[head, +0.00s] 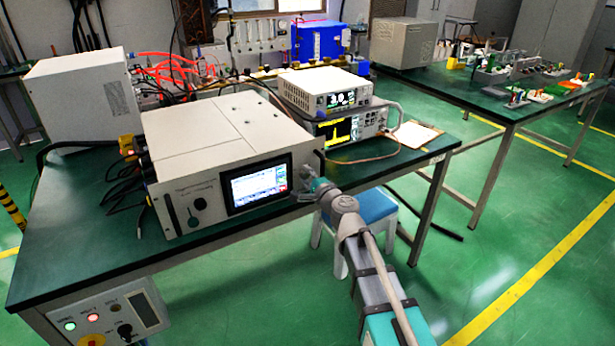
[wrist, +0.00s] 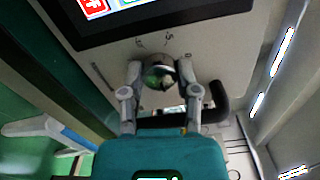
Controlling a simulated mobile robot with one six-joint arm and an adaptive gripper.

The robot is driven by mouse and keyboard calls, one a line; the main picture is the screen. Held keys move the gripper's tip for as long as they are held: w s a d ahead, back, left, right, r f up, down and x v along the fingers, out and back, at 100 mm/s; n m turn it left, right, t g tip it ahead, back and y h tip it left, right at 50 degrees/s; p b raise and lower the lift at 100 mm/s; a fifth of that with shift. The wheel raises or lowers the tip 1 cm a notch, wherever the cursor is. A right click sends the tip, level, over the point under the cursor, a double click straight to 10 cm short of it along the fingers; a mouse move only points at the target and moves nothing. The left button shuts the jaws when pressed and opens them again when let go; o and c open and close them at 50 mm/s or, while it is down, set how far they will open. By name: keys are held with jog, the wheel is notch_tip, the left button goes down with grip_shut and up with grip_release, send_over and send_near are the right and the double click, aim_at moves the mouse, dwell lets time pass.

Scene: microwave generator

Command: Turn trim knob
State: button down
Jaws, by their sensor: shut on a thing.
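The trim knob (wrist: 160,74) is a round dark knob with a greenish sheen on the light front panel of the generator (head: 221,145). In the wrist view my gripper (wrist: 162,76) has one finger on each side of the knob and is shut on it. In the head view my gripper (head: 310,184) is at the right end of the generator's front panel, beside the lit screen (head: 259,185). My gripper and arm hide the knob in that view. Small markings show around the knob in the wrist view, too blurred to read.
A black handle (wrist: 217,101) stands close to the right finger in the wrist view. Stacked instruments (head: 345,127) stand right of the generator on the green bench (head: 90,262). A blue-topped stool (head: 372,207) is under the bench edge near my arm.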

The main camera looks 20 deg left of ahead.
jog(key=c, duration=0.6)
grip_release()
jog(key=shift+s+d, duration=0.1)
jog(key=v, duration=1.1)
jog(key=shift+s+d, duration=0.2)
jog(key=shift+s, duration=0.05)
